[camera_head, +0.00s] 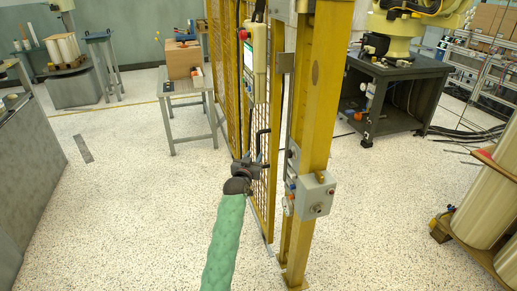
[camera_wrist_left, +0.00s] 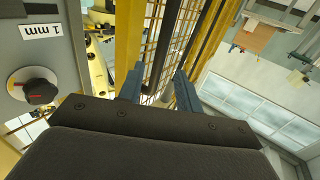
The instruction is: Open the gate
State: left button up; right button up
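The gate is a yellow-framed mesh panel (camera_head: 231,75) standing upright beside a thick yellow post (camera_head: 318,110). It also shows in the left wrist view (camera_wrist_left: 172,35). A black angled bar (camera_head: 259,142), which looks like a handle, is at the mesh's edge, close to my gripper. My left gripper (camera_head: 250,168), at the end of my green-sleeved arm, is at the mesh, left of the post. In the left wrist view its two fingers (camera_wrist_left: 157,84) are apart, with yellow frame and mesh seen between and beyond them. I cannot tell whether it touches the bar. My right gripper is not in view.
A grey switch box (camera_head: 316,194) is on the post. A pendant (camera_head: 255,62) hangs on the fence. A small table (camera_head: 188,100) with a box stands behind left. A robot stand (camera_head: 391,95) is behind right. Stacked rolls (camera_head: 485,205) are at right. Floor left of the gate is clear.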

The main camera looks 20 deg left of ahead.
aim_at(258, 149)
pick_arm(q)
jog(key=shift+w, duration=3.45)
jog(key=shift+c, duration=0.2)
grip_shut()
